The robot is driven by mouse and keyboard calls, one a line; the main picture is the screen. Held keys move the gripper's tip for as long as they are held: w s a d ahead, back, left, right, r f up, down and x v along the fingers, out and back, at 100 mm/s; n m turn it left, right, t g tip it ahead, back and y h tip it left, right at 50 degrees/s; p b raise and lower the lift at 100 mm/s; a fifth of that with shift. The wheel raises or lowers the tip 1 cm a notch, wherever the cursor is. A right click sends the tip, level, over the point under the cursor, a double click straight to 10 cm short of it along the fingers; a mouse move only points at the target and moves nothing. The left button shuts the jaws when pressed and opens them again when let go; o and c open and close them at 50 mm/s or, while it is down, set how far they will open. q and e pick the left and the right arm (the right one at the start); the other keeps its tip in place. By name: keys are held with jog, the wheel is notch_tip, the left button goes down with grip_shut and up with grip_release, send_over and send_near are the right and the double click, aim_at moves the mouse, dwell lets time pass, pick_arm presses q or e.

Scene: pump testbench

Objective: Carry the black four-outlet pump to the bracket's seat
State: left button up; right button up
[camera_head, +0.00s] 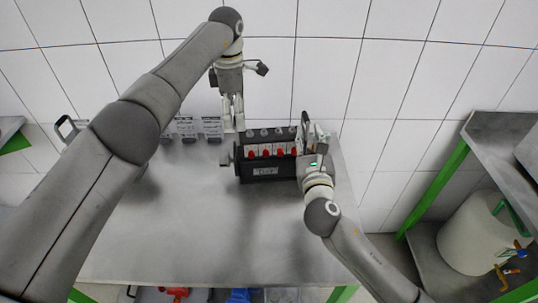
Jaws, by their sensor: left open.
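The black four-outlet pump (266,170) stands upright on the metal table, right of the middle. It has a row of red parts and pale parts on its front and a knob-like part at its left end. My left gripper (234,118) points down just behind and left of the pump, open and empty. My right gripper (311,135) is at the pump's right end and covers part of it. Its fingers are partly hidden, so I cannot tell whether they are shut or touch the pump. I cannot make out the bracket's seat for certain.
Several small labelled grey units (211,128) stand along the table's back edge, left of the pump. The front of the metal table (215,245) is clear. A tiled wall (400,70) is close behind. A green-legged bench with a white container (468,240) stands at the right.

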aim_at(236, 129)
pick_arm(q)
jog(key=shift+f, duration=3.1)
pick_arm(e)
jog(key=shift+w, duration=3.1)
pick_arm(q)
jog(key=c, duration=0.6)
pick_arm(e)
grip_shut()
pick_arm(q)
grip_shut()
pick_arm(e)
jog(key=shift+d+f, duration=0.1)
pick_arm(q)
jog(key=shift+r, duration=0.2)
pick_arm(e)
jog(key=shift+r, duration=0.3)
